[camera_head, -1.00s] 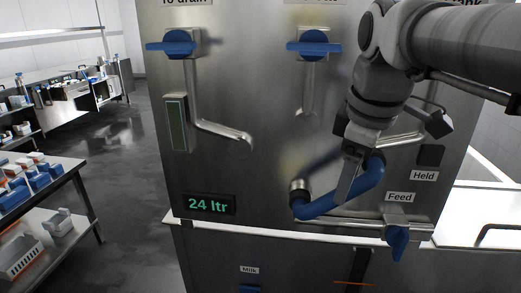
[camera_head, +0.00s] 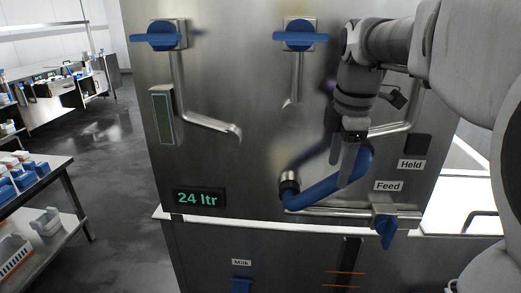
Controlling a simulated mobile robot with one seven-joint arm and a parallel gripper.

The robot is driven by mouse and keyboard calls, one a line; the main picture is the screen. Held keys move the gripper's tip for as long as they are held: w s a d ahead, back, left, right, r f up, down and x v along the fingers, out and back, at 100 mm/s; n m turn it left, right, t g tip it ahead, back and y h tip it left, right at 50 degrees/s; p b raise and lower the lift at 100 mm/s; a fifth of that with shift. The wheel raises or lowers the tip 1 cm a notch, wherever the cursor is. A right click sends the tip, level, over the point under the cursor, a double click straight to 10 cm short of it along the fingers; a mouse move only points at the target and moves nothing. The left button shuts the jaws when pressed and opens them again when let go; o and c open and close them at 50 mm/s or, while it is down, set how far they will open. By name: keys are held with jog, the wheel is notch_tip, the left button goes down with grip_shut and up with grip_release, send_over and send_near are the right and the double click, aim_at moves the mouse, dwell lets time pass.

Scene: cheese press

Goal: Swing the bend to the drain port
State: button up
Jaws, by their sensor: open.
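The blue bend (camera_head: 325,190) is a curved pipe piece on the steel panel. Its lower left end meets a metal collar (camera_head: 289,180), and its other end rises to the right under my gripper. My gripper (camera_head: 347,168) is open, with its fingers at the upper right part of the bend; whether they touch it cannot be told. The left pipe (camera_head: 200,122), below a blue-handled valve (camera_head: 165,35), ends in an open elbow (camera_head: 235,131) left of the bend. No port name shows beside it now.
A middle pipe (camera_head: 297,75) hangs below a second blue valve (camera_head: 300,34). A pipe (camera_head: 390,128) lies behind my arm. The feed valve (camera_head: 384,228) sits low on the right, and the "24 ltr" display (camera_head: 199,198) low on the left. Panel space between display and collar is clear.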

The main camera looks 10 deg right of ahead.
notch_tip(320, 180, down, 9)
jog(key=w, duration=0.1)
jog(key=shift+w+r+b, duration=0.15)
jog(key=shift+r+b, duration=0.05)
jog(key=shift+b, duration=0.25)
grip_shut()
dwell(1.1)
